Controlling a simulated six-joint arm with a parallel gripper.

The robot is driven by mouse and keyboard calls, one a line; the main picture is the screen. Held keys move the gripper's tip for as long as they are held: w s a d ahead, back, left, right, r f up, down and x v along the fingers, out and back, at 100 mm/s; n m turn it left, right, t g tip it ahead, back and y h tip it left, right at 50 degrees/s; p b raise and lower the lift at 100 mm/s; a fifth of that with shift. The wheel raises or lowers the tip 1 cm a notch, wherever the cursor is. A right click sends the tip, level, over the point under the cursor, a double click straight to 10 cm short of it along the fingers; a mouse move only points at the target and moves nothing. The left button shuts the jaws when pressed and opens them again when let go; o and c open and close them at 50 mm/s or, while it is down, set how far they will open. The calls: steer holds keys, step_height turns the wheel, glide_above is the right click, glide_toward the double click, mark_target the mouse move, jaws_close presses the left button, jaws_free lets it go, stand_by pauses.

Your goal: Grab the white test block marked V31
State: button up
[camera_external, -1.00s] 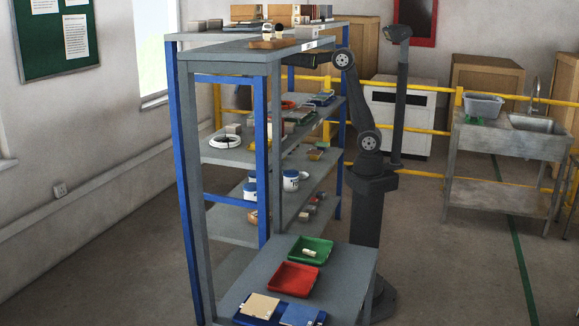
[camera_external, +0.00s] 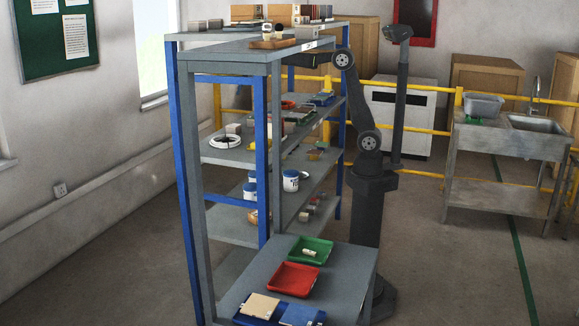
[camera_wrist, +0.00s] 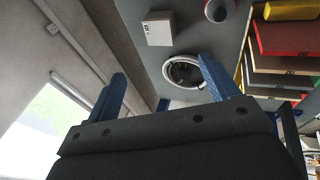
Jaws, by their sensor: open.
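A white block (camera_wrist: 157,28) with a small dark marking, too small to read, lies above my fingertips in the wrist view. A pale block (camera_external: 233,128) on the middle shelf in the external view looks like the same one. My gripper (camera_wrist: 162,68) is open and empty, its two blue fingers spread wide. The block is beyond the fingertips, apart from them. In the external view my gripper is hidden behind the shelf rack.
A white-rimmed ring (camera_wrist: 183,71) lies near the block and close to the right finger. Coloured boards (camera_wrist: 285,40) are lined up at right. A round item (camera_wrist: 217,10) stands at the top. Blue posts and the upper shelf (camera_external: 230,47) frame the space.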

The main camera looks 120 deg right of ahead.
mark_target(234, 125)
steer(key=w+a+f+m+g+h, duration=0.1)
steer(key=w+a+m+g+h, duration=0.2)
steer(key=m, duration=1.6)
steer(key=shift+t+y, duration=0.4)
steer(key=shift+t, duration=0.3)
steer(key=x, duration=1.2)
steer(key=shift+w+a, duration=0.15)
steer(key=shift+w, duration=0.25)
steer(key=shift+x, duration=2.75)
steer(key=shift+s, duration=0.15)
steer(key=c, duration=1.3)
steer(key=shift+r, duration=0.1)
